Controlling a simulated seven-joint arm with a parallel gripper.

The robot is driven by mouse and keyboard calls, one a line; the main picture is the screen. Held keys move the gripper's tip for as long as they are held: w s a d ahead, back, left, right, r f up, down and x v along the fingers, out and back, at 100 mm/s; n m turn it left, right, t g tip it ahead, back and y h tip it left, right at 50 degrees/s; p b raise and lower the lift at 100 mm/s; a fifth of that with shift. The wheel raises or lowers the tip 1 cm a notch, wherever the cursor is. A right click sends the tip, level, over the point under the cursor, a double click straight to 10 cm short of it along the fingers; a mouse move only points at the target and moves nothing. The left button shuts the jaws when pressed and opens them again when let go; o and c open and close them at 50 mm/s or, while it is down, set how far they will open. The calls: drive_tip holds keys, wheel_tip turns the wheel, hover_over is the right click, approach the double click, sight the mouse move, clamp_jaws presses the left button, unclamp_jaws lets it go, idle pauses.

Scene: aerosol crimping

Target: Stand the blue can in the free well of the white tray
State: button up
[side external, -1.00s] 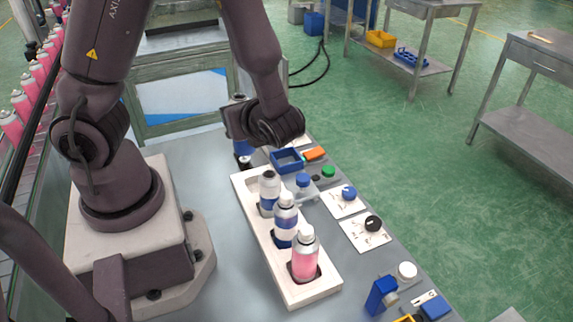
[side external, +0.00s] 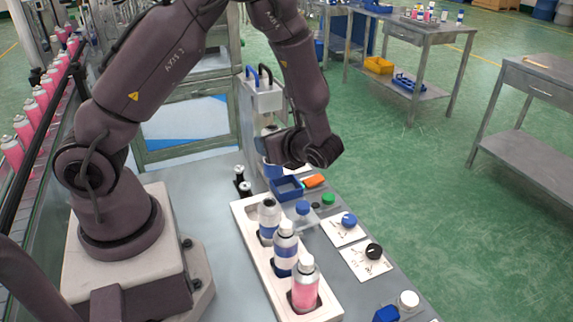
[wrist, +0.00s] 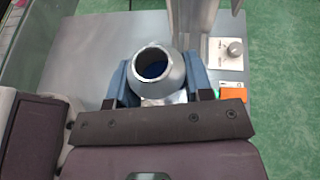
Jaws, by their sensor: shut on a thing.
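My gripper (side external: 270,148) is shut on the blue can (side external: 273,172), past the far end of the tray. Its blue lower part shows below my gripper, and its pale top shows above. In the wrist view the can's silver shoulder and open round mouth (wrist: 153,68) sit between the two blue fingers. I cannot make out an empty well from this angle.
A grey station (side external: 264,97) with blue and black hoses stands behind my gripper. A blue bin (side external: 287,189) lies just beyond the tray. Cards with blue and black knobs (side external: 374,251) lie right of the tray.

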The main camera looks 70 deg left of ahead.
drive_tip(key=shift+w+a+f, duration=0.25)
drive_tip(key=shift+w+f, duration=0.4)
drive_tip(key=shift+f, duration=0.65)
drive_tip(key=shift+w+a+f, duration=0.25)
drive_tip(key=shift+w+f, duration=0.35)
drive_tip(key=shift+f, duration=0.7)
drive_tip(key=shift+w+a+f, duration=0.25)
drive_tip(key=shift+w+f, duration=0.4)
drive_tip(key=shift+f, duration=0.65)
drive_tip(key=shift+f, duration=0.1)
drive_tip(key=o, duration=1)
drive_tip(key=shift+f, duration=0.1)
